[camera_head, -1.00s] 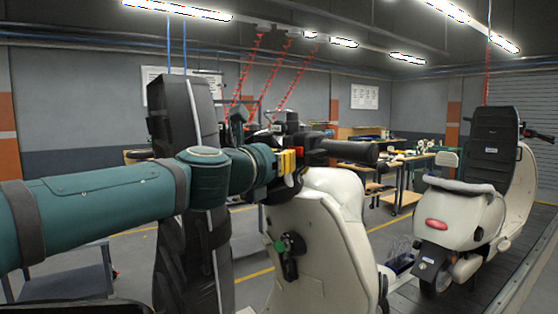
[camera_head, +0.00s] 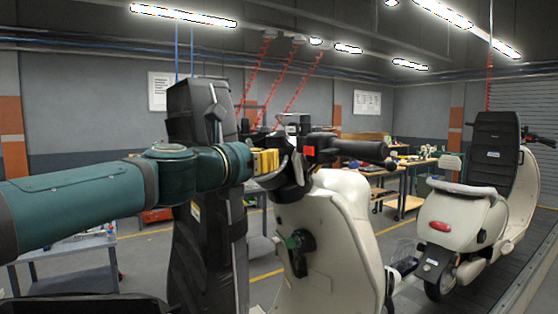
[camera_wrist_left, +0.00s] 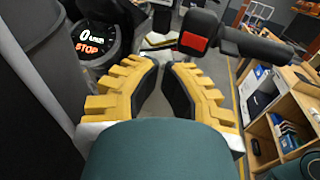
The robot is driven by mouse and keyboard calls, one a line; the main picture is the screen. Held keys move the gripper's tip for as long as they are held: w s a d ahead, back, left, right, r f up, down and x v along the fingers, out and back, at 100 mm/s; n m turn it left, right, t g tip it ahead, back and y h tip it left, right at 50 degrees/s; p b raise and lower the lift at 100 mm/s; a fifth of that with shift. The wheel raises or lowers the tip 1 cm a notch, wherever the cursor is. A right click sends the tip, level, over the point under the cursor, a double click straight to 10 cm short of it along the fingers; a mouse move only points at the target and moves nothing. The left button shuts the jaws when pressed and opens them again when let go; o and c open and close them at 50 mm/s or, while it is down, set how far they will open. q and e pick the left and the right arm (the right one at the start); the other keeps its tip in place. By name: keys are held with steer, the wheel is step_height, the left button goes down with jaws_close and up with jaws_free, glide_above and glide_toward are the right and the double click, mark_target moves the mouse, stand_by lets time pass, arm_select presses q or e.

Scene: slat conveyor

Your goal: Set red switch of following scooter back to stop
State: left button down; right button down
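The red switch (camera_wrist_left: 196,42) is a square red face on a black housing beside a handlebar grip, ahead of and slightly right of my left fingertips. It also shows in the head view (camera_head: 309,150). The scooter (camera_head: 325,240) carrying it is cream. Its round display (camera_wrist_left: 92,42) reads 0 and a red STOP. My left gripper (camera_head: 272,161) has yellow fingers and is left of the switch, apart from it. In the wrist view the left gripper (camera_wrist_left: 166,68) has a narrow gap between its dark pads, with nothing held. My right gripper is not in view.
Another cream scooter (camera_head: 460,215) stands on the slat conveyor (camera_head: 480,275) at the right. Tall black padding (camera_head: 200,210) stands close beneath my left arm. Workbenches (camera_head: 408,172) stand behind, and a grey cart (camera_head: 65,255) is at lower left.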

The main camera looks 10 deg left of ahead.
arm_select(q)
steer(key=s+a, duration=0.4)
steer(key=shift+s+a+f, duration=0.2)
stand_by(0.5)
